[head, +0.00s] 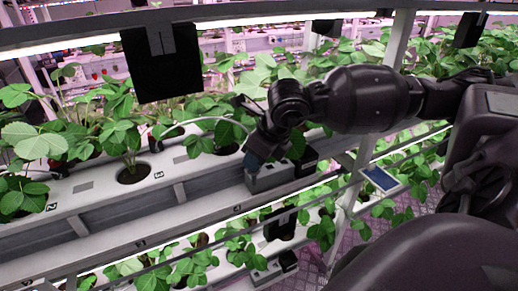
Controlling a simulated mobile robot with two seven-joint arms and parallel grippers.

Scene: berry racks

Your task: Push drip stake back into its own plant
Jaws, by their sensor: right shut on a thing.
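My right arm reaches in from the right, and its gripper (252,160) is low over the white planting channel (205,172) on the upper rack level. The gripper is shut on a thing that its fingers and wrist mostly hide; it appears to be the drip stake. A thin pale drip tube (205,119) arches from the left toward the gripper. Strawberry plants grow from round holes in the channel; one plant (130,140) stands left of the gripper, its dark hole (133,174) visible. My left gripper is not in view.
A grey box with a black part (270,178) sits at the channel's end, beside the gripper. A black panel (161,62) hangs above the plants from the light rail. A white post (362,180) with a small blue-screened panel (381,179) stands right. A lower planted channel runs below.

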